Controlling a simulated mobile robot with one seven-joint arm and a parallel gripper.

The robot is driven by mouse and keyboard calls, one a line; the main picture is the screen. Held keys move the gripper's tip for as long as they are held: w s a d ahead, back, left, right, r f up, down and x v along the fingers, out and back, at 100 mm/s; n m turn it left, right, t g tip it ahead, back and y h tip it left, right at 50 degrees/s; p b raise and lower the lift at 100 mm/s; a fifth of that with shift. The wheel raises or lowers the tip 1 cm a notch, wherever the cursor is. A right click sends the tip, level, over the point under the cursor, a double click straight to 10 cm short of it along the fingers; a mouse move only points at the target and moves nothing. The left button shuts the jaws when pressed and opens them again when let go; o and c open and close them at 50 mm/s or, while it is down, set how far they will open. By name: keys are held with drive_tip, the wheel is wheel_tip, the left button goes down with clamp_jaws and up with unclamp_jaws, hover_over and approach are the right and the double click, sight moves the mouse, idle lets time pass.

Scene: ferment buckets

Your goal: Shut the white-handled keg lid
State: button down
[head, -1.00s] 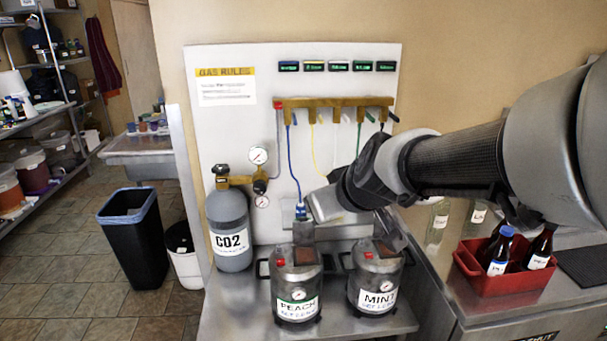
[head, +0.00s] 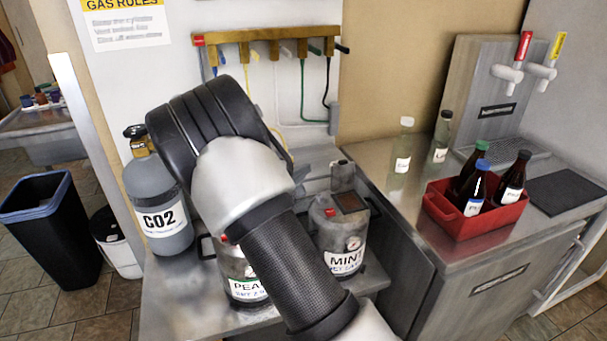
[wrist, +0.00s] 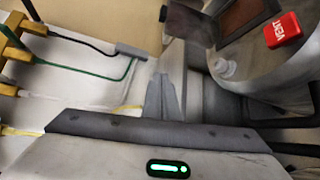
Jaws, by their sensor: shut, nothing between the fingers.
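The MINT keg (head: 338,235) stands upright on the steel bench. Its grey lid (head: 343,175) stands raised behind a dark square hatch (head: 352,203). The PEACH keg (head: 238,272) stands to its left, its top mostly hidden by my arm. In the wrist view, a keg top (wrist: 265,65) at the upper right has a red VENT button (wrist: 282,30), a hatch (wrist: 243,17) and a raised dark lid (wrist: 190,24). I cannot tell its label or clearly make out a white handle.
A CO2 cylinder (head: 158,205) stands left of the kegs. Hoses hang from the yellow manifold (head: 268,42) behind. A red crate (head: 475,222) with bottles and two clear bottles stand on the right counter. Keg side handles (wrist: 292,122) stick out at the wrist view's right.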

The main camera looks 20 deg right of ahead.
sight(340, 174)
drive_tip(key=w+d+b, duration=0.1)
drive_tip(key=d, duration=0.5)
drive_tip(key=shift+w+d+f+b, duration=0.25)
drive_tip(key=shift+w+b, duration=0.05)
drive_tip(key=shift+b, duration=0.1)
drive_tip(key=shift+s, duration=0.1)
